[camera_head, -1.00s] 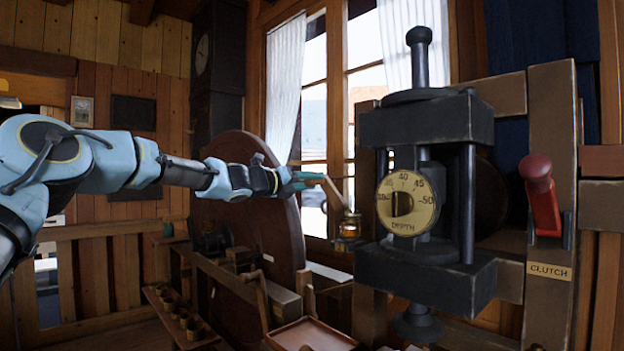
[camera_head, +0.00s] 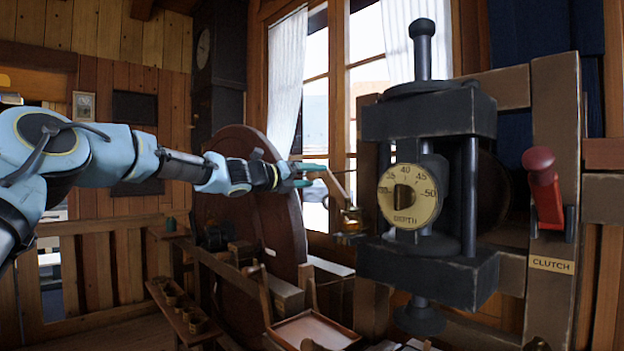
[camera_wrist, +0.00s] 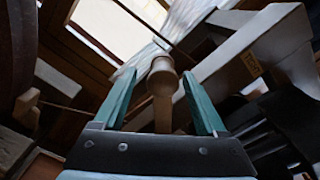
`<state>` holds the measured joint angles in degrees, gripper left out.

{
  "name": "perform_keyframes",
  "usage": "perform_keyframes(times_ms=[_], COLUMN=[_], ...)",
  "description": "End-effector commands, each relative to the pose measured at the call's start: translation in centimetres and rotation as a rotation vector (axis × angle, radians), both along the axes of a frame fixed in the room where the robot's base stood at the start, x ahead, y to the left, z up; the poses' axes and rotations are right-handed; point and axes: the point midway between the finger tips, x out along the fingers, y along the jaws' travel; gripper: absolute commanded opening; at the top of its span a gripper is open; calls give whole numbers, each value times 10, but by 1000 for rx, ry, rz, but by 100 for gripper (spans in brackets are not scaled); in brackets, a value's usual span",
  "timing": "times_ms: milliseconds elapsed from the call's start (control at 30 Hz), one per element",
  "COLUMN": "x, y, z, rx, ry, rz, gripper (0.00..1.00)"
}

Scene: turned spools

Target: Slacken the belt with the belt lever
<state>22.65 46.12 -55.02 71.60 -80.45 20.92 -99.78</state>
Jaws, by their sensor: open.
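The belt lever (camera_head: 338,191) is a pale wooden handle, tilted, beside the window in the head view. In the wrist view its turned handle with a rounded knob (camera_wrist: 163,82) stands between the two green fingers. My gripper (camera_head: 312,175) is at the lever's upper end, its fingers (camera_wrist: 159,90) open on either side of the handle. A gap shows on each side of the handle in the wrist view. The lever's lower end is near a small brass fitting (camera_head: 350,226). The belt itself cannot be made out clearly.
A dark press with a brass depth dial (camera_head: 407,195) stands right of the lever. A red-handled clutch lever (camera_head: 544,188) is farther right. A large wooden wheel (camera_head: 240,190) is behind my arm. A shallow tray (camera_head: 315,331) lies below. A pale labelled board (camera_wrist: 245,70) is close to the right finger.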

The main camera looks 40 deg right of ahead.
Motion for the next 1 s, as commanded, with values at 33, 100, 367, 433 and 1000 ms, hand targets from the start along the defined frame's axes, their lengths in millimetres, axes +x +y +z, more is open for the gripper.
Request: perform_keyframes(times_ms=[33,100,367,433,1000], x=[2,3,6,6,6], y=[6,18,69,80,103], z=[-2,-4,-5,-5,-1], rx=[0,1,1,2,1], ry=[-2,-2,-4,-3,-1], rz=[3,4,4,5,2], gripper=[74,74,74,74,74])
